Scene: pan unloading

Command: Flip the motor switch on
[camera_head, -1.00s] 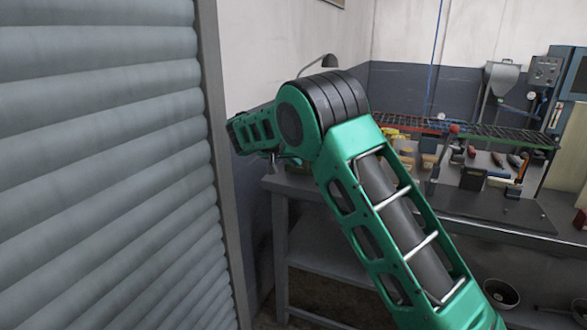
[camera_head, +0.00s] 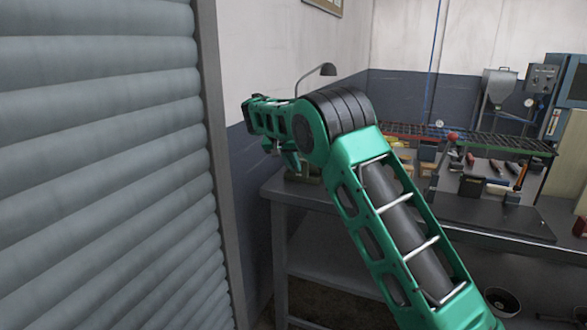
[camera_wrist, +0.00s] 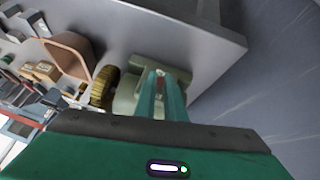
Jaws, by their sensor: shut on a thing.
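The motor unit shows in the wrist view as a pale grey-green housing (camera_wrist: 124,98) with a ribbed yellow-brown wheel (camera_wrist: 103,88) on its left side. It stands on a grey table near the edge. My gripper (camera_wrist: 161,78) has its teal fingers close together at the housing, shut on a small part there that the fingers hide. I cannot make out the switch itself or its position. In the head view my gripper (camera_head: 291,160) points down at the table's left end, and my arm hides most of the motor.
The grey table (camera_head: 292,190) runs along the wall. A tan open box (camera_wrist: 68,55) and several small items lie left of the motor in the wrist view. A grey roller shutter (camera_head: 100,160) fills the head view's left.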

